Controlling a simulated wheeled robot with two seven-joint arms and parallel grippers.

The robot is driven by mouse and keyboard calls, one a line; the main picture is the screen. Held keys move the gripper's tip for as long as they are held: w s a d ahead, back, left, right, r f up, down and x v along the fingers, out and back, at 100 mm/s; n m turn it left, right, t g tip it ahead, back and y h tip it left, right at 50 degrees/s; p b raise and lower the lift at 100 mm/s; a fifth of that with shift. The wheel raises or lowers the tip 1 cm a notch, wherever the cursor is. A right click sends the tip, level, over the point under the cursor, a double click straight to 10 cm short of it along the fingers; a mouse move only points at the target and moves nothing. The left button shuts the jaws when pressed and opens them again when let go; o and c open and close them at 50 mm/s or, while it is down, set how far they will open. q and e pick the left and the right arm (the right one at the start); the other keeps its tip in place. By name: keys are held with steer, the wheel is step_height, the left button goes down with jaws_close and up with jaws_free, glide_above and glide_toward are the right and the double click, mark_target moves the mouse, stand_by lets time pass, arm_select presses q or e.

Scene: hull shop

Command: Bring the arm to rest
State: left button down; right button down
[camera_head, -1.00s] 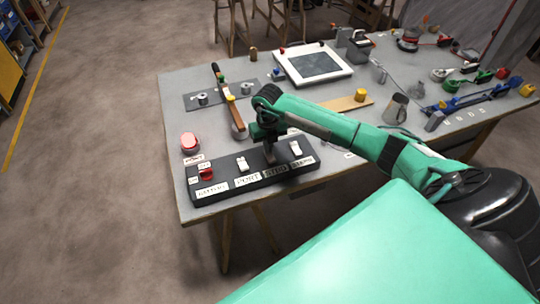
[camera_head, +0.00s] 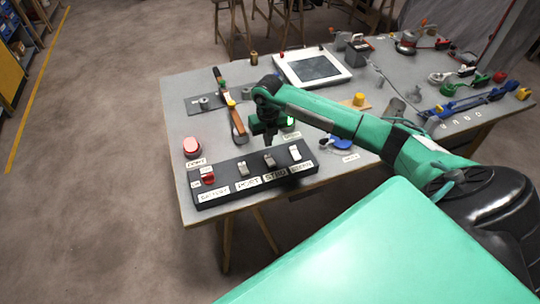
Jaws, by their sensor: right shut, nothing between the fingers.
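My right arm reaches in from the right over the grey table (camera_head: 185,92). My right gripper (camera_head: 268,142) points down, shut and empty, just above and behind the dark switch panel (camera_head: 228,190). The panel carries a red switch (camera_head: 208,178) at its left end and white or grey levers, one of them (camera_head: 243,168) left of the gripper, another (camera_head: 269,160) just below it and one more (camera_head: 294,153) to its right. The gripper appears clear of the levers. My left gripper is out of view.
Behind are a wooden-handled tool (camera_head: 231,100), a white-framed screen (camera_head: 331,68) and a yellow knob (camera_head: 359,98). Blue bars and clamps (camera_head: 480,100) crowd the right side. A blue item (camera_head: 340,142) lies under my arm.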

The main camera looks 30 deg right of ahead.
steer(key=shift+r, duration=0.5)
